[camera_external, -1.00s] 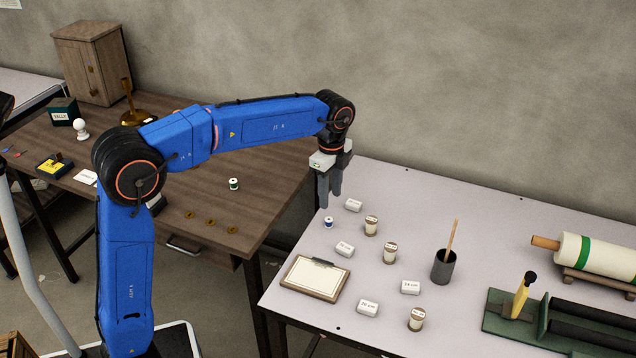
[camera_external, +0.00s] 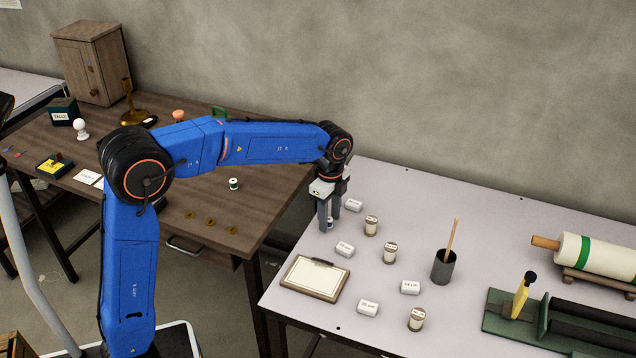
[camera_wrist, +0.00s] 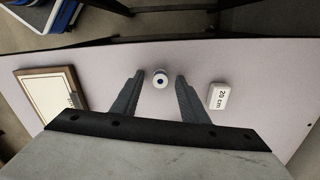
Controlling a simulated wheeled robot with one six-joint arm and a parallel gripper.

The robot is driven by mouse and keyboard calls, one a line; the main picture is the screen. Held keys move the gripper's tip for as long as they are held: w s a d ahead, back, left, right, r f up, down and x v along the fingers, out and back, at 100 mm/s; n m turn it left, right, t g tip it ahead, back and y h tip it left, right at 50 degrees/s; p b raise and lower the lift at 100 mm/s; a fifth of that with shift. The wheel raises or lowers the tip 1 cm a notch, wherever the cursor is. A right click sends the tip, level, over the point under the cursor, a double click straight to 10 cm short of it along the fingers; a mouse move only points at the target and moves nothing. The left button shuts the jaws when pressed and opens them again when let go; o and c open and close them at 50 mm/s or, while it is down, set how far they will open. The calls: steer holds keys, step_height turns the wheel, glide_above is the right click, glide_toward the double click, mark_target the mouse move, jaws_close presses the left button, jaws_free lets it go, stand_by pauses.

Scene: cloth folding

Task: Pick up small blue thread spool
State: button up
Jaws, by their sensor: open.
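The small blue thread spool (camera_wrist: 160,79) stands on the pale table, seen from above in the wrist view, between and just beyond the fingertips of my gripper (camera_wrist: 159,74). In the external view my gripper (camera_external: 329,228) is lowered over the table's left part, its fingers around the spool (camera_external: 329,223), which they partly hide. The fingers are apart, with a gap on each side of the spool in the wrist view. I cannot tell the exact height of the fingertips over the table.
White labelled blocks stand close by, one marked 20 cm (camera_wrist: 218,96) right of my gripper. A clipboard (camera_external: 315,278), several small jars (camera_external: 371,225) and a cup with a stick (camera_external: 443,266) share the table. Another spool (camera_external: 234,184) stands on the brown table.

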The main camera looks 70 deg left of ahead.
steer(key=shift+c, duration=0.2)
jaws_close()
steer(key=shift+r, duration=0.1)
